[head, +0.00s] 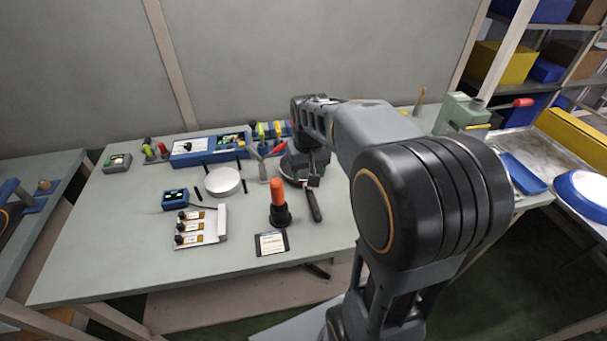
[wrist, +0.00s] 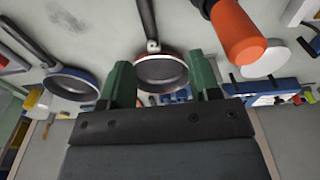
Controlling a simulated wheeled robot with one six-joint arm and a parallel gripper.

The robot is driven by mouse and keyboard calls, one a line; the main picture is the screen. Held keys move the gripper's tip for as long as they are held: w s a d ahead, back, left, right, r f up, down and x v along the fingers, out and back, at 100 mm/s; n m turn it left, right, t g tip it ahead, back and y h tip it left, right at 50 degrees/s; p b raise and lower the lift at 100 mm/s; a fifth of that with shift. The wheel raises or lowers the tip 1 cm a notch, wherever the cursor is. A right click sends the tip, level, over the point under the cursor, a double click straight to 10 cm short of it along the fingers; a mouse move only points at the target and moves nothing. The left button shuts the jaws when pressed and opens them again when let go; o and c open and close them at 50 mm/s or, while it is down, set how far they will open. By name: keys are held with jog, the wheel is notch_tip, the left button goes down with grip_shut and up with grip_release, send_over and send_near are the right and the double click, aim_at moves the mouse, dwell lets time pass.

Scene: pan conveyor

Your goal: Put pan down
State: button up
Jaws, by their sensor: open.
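A dark pan with a red rim (wrist: 163,71) lies on the table; its black handle (wrist: 147,20) points away from my gripper in the wrist view. In the head view the pan (head: 291,163) is partly hidden behind my gripper (head: 312,172), and its handle (head: 314,206) points toward the table's front edge. In the wrist view my gripper (wrist: 160,68) is open, with its green fingers apart on either side of the pan's image. Nothing shows as held. Whether the fingers touch the pan cannot be told. A second pan, blue-rimmed (wrist: 68,88), shows at left in the wrist view.
An orange-handled tool (head: 279,205) stands upright beside the pan, near a card (head: 270,243). A silver disc (head: 222,181), a labelled block (head: 200,228) and a blue box (head: 205,148) are further left. A green machine (head: 458,113) stands at right. The front left tabletop is clear.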

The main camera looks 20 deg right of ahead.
jog(key=w+d+f, duration=0.2)
jog(key=w+d, duration=0.1)
jog(key=w, duration=0.1)
send_over(311, 195)
jog(key=shift+m+g, duration=0.3)
jog(key=shift+g, duration=0.1)
notch_tip(311, 195, down, 7)
jog(key=shift+w+f, duration=0.1)
jog(key=shift+w, duration=0.05)
jog(key=shift+f, duration=2.95)
grip_shut()
jog(key=shift+r, duration=0.1)
